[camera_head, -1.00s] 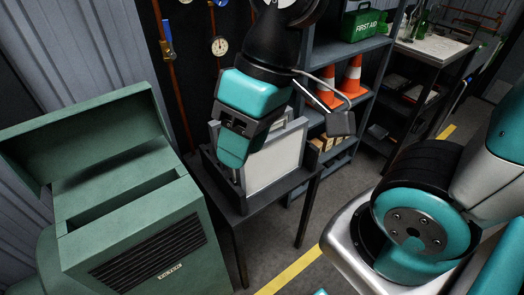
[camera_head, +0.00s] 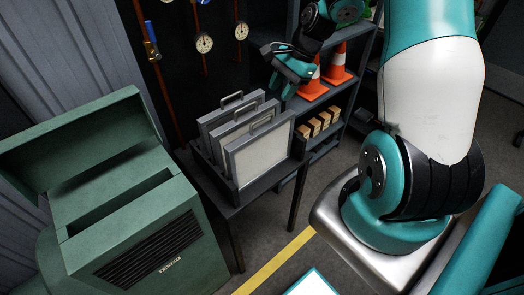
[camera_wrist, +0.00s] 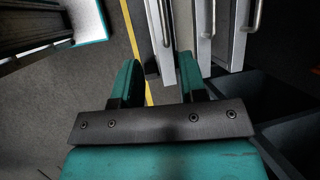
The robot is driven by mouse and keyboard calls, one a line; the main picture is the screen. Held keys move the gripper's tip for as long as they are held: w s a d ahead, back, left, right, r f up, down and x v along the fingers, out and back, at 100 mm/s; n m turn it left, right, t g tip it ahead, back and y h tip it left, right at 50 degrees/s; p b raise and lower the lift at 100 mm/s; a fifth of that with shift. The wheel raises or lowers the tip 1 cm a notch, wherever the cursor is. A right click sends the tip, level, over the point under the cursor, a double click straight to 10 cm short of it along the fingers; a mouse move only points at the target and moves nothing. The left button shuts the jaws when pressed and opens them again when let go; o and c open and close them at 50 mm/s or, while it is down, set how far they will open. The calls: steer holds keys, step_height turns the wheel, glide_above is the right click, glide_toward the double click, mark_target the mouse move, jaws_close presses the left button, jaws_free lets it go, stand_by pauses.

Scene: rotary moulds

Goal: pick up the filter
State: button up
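Three flat framed filters with grey handles on top stand upright, one behind another, in a dark rack (camera_head: 208,178) on a small table. The front filter (camera_head: 262,155) shows a pale panel; the middle filter (camera_head: 228,126) and back filter (camera_head: 206,122) are partly hidden behind it. The wrist view shows filter frames and handles (camera_wrist: 234,35) at upper right. My gripper (camera_head: 281,84) is up and to the right of the filters, before the shelf. In the wrist view my gripper (camera_wrist: 158,65) has its teal fingers apart, with nothing held between them.
A green machine (camera_head: 150,225) with a raised lid and open slot stands at left. A shelf (camera_head: 345,85) behind the gripper holds orange cones (camera_head: 312,82) and wooden blocks (camera_head: 318,122). Gauges and pipes line the back wall. A yellow line (camera_head: 278,262) crosses the floor.

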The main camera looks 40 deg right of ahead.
mark_target(264, 117)
steer(key=shift+w+p+x, duration=0.15)
steer(key=shift+p+x, duration=0.55)
steer(key=shift+x, duration=2.1)
steer(key=shift+w+p+x, duration=0.1)
steer(key=shift+p+x, duration=0.6)
steer(key=shift+x, duration=2.05)
steer(key=shift+r, duration=0.1)
jaws_close()
